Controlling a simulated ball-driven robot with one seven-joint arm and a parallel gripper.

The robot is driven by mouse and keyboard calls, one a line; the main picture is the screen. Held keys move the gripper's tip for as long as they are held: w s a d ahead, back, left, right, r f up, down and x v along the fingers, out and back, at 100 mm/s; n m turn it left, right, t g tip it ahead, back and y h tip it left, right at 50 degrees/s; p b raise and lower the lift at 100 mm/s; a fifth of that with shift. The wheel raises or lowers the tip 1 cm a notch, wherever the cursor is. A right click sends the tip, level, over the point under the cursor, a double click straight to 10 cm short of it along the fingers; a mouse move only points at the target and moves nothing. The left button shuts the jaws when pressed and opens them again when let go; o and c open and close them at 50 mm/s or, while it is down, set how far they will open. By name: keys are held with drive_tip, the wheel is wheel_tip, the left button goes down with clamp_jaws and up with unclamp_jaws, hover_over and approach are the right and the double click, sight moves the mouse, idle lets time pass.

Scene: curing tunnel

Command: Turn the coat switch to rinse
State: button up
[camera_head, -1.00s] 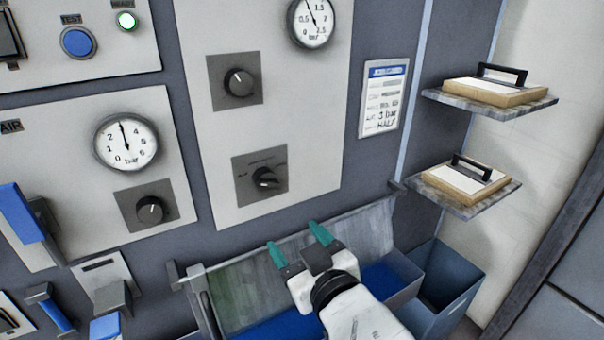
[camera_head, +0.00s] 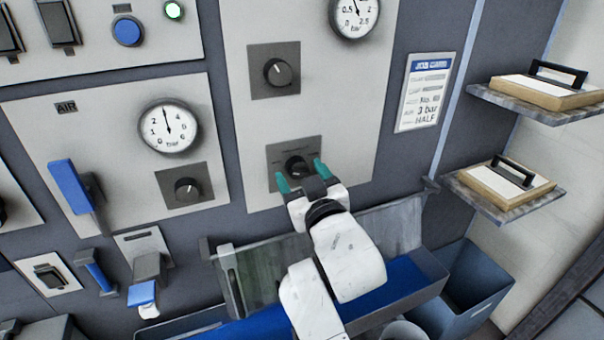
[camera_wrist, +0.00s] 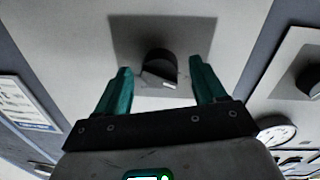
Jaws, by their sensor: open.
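A black rotary switch (camera_head: 297,165) sits on a dark square plate low on the middle white panel. Its label is too small to read, and the gripper partly covers it in the head view. In the wrist view the knob (camera_wrist: 158,64) stands between the fingertips, apart from both. My gripper (camera_head: 301,175) has two green fingers. They are spread open, one on each side of the knob. I cannot tell whether the fingertips reach past the knob's face.
Another knob (camera_head: 274,72) is above on the same panel, below a gauge (camera_head: 355,12). An air gauge (camera_head: 169,125) and a knob (camera_head: 187,190) are at left. A trough (camera_head: 410,225) lies below the panel. Two shelves with framed boards (camera_head: 506,184) are at right.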

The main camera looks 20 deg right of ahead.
drive_tip(key=shift+w, duration=0.1)
drive_tip(key=shift+c, duration=0.5)
drive_tip(key=c, duration=0.9)
drive_tip(key=shift+c, duration=0.2)
